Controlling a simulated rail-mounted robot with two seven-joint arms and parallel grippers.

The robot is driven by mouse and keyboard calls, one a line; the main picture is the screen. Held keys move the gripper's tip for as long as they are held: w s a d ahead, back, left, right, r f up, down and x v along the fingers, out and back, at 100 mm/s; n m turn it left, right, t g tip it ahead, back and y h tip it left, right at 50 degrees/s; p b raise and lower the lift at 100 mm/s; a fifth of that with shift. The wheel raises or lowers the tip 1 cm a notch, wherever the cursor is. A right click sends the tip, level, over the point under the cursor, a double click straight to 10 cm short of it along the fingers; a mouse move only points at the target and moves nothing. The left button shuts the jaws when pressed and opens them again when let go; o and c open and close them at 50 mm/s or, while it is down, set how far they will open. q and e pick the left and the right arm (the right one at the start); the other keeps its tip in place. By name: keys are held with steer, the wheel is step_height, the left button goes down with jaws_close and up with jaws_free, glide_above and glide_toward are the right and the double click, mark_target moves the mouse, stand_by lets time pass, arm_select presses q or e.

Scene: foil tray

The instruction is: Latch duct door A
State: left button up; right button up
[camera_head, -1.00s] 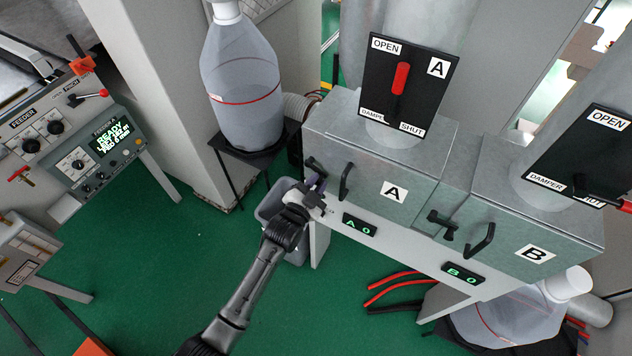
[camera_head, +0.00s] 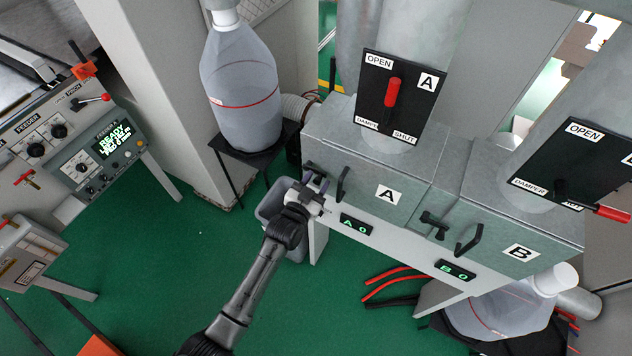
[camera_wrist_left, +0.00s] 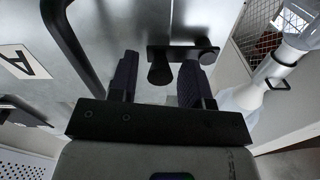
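Duct door A (camera_head: 370,188) is a grey metal panel with a white A label, and it looks closed. Its black pull handle (camera_head: 342,184) also shows in the left wrist view (camera_wrist_left: 72,45). The black latch (camera_wrist_left: 180,52) sits beside the handle, at the door's left edge in the head view, mostly hidden by my gripper there. My left gripper (camera_head: 314,184) is at this latch. In the left wrist view its two dark purple fingers (camera_wrist_left: 158,82) are apart, with the latch's stubby knob between and just beyond them; contact is unclear. My right gripper is not in view.
Damper A's red lever (camera_head: 392,94) points up towards OPEN. Door B (camera_head: 505,232), with its own latch (camera_head: 437,224) and handle (camera_head: 469,240), is to the right. A large bottle (camera_head: 240,95) stands on a black stand to the left. A grey bin (camera_head: 275,212) is below the latch.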

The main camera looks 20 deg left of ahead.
arm_select(q)
steer(key=shift+s, duration=0.1)
steer(key=s+a, duration=0.1)
steer(key=s, duration=1.2)
steer(key=shift+s+a+b, duration=0.25)
steer(key=shift+a+b, duration=0.1)
steer(key=shift+a, duration=0.05)
